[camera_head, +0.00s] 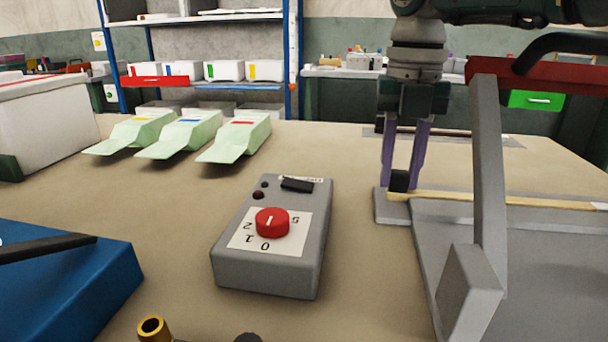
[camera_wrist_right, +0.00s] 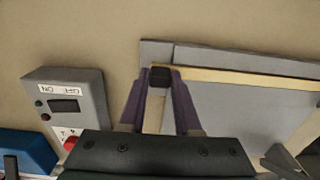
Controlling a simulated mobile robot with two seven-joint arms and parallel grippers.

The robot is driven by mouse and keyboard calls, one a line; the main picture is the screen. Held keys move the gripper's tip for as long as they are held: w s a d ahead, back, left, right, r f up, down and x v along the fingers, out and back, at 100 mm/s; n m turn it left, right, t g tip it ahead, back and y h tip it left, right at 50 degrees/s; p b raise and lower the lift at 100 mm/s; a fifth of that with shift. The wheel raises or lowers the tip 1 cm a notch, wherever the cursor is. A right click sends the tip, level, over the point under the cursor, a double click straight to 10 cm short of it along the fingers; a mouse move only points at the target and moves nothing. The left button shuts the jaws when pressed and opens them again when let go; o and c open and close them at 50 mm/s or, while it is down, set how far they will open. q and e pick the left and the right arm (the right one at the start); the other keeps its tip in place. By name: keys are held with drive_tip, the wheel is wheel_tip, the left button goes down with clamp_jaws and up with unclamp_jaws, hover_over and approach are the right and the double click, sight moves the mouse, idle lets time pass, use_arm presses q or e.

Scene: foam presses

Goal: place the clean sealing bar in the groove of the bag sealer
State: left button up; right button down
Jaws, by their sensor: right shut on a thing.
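The bag sealer (camera_head: 545,250) is a grey base at the right with a raised grey arm and a red top bar. A thin tan strip (camera_head: 500,201), which looks like the sealing bar, runs along the base's far edge, and it shows in the wrist view (camera_wrist_right: 245,77). A black block (camera_head: 399,181) sits at the strip's left end, also seen in the wrist view (camera_wrist_right: 160,78). My right gripper (camera_head: 402,183) points down with its purple fingers shut on this block. I cannot tell whether the strip is fully seated in the groove. My left gripper is out of view.
A grey control box (camera_head: 230,262) with a red dial stands left of the sealer. Green bags (camera_head: 235,138) lie farther back. A blue case (camera_head: 75,280) is at the front left. A flat plate with a dark strip (camera_head: 455,133) lies behind the gripper.

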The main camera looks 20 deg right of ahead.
drive_tip(key=shift+r, duration=0.15)
drive_tip(key=shift+f, duration=0.25)
drive_tip(key=c, duration=0.6)
unclamp_jaws()
drive_tip(key=shift+r, duration=0.1)
drive_tip(key=shift+r, duration=0.25)
wheel_tip(320, 180, up, 12)
drive_tip(key=p, duration=0.1)
drive_tip(key=shift+p, duration=0.35)
drive_tip(key=shift+f, duration=0.1)
